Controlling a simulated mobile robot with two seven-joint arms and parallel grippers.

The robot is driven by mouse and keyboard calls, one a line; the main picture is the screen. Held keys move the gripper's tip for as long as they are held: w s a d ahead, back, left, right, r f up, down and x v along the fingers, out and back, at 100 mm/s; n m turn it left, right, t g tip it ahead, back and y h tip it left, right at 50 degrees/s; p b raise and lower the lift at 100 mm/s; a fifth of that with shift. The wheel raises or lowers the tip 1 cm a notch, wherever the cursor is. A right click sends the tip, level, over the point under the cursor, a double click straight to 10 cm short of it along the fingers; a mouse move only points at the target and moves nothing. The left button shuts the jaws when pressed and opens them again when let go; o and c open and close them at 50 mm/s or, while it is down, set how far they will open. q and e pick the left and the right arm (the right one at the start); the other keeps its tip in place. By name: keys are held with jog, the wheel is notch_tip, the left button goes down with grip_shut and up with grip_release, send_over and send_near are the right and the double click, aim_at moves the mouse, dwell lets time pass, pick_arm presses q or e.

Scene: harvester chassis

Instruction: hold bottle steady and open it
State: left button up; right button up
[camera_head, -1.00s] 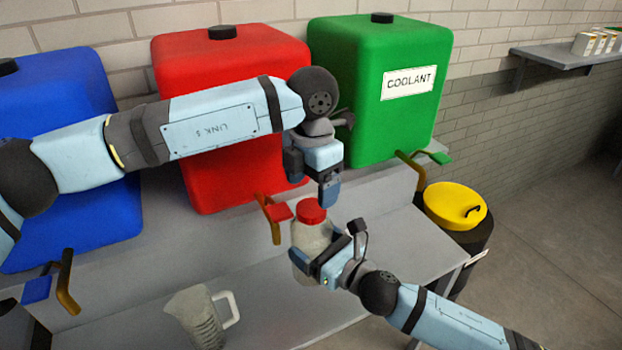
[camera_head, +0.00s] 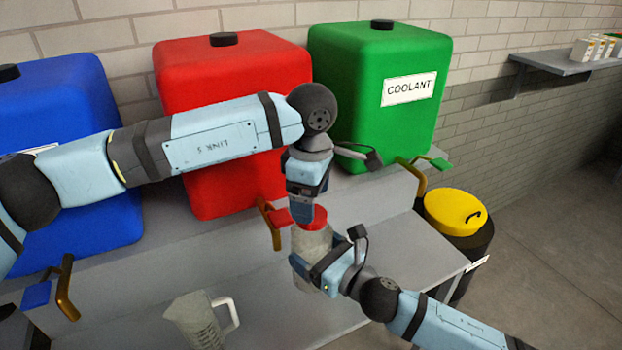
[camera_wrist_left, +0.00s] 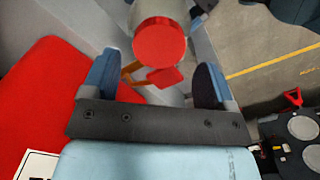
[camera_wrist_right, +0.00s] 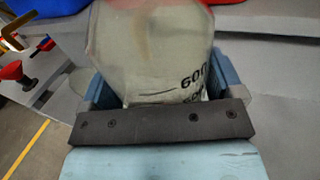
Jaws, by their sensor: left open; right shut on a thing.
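The bottle (camera_head: 312,243) is pale and translucent with a red cap (camera_head: 316,221); it stands upright above the grey bench. My right gripper (camera_head: 312,272) is shut around the bottle's body. The right wrist view shows the bottle (camera_wrist_right: 155,50) between the fingers, with printed volume marks. My left gripper (camera_head: 303,212) points down just above the cap, open. In the left wrist view the cap (camera_wrist_left: 159,45) lies ahead of and between the two spread fingers (camera_wrist_left: 158,82), apart from both.
Blue (camera_head: 70,150), red (camera_head: 225,80) and green coolant (camera_head: 350,80) tanks with taps stand behind. A clear jug (camera_head: 197,318) stands at the bench's front. A yellow-lidded drum (camera_head: 455,207) is at right. The bench right of the bottle (camera_head: 400,245) is clear.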

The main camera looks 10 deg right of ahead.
aim_at(312, 250)
pick_arm(q)
jog(key=shift+f, duration=1.8)
jog(key=c, duration=0.9)
jog(key=n, duration=0.4)
jog(key=shift+c, duration=0.3)
jog(key=n, duration=0.6)
jog(key=o, duration=1)
jog(key=shift+r, duration=0.15)
